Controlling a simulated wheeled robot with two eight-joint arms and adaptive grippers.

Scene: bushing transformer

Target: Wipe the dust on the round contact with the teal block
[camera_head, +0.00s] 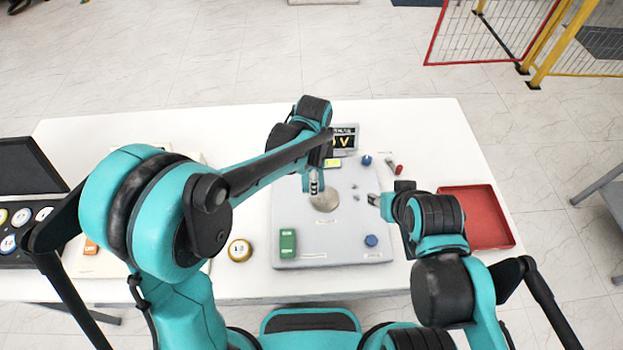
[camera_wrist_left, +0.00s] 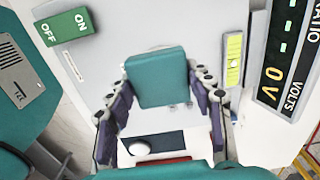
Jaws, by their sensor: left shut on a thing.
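My left gripper (camera_head: 314,185) is shut on the teal block (camera_wrist_left: 158,77), which sits between its fingers in the left wrist view. In the head view the gripper points down over the grey panel (camera_head: 300,250), just above and partly in front of the round contact (camera_head: 326,201). I cannot tell whether block and contact touch. Dust on the contact is too small to make out. My right gripper (camera_head: 377,200) is right of the contact, over the panel; its finger opening is unclear.
A green switch (camera_head: 288,242) and blue knobs (camera_head: 371,240) stand up from the panel. A voltage display (camera_head: 344,138) is at its back. A red tray (camera_head: 480,216) lies right; a round yellow-rimmed item (camera_head: 240,250) lies left. The table's front right is clear.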

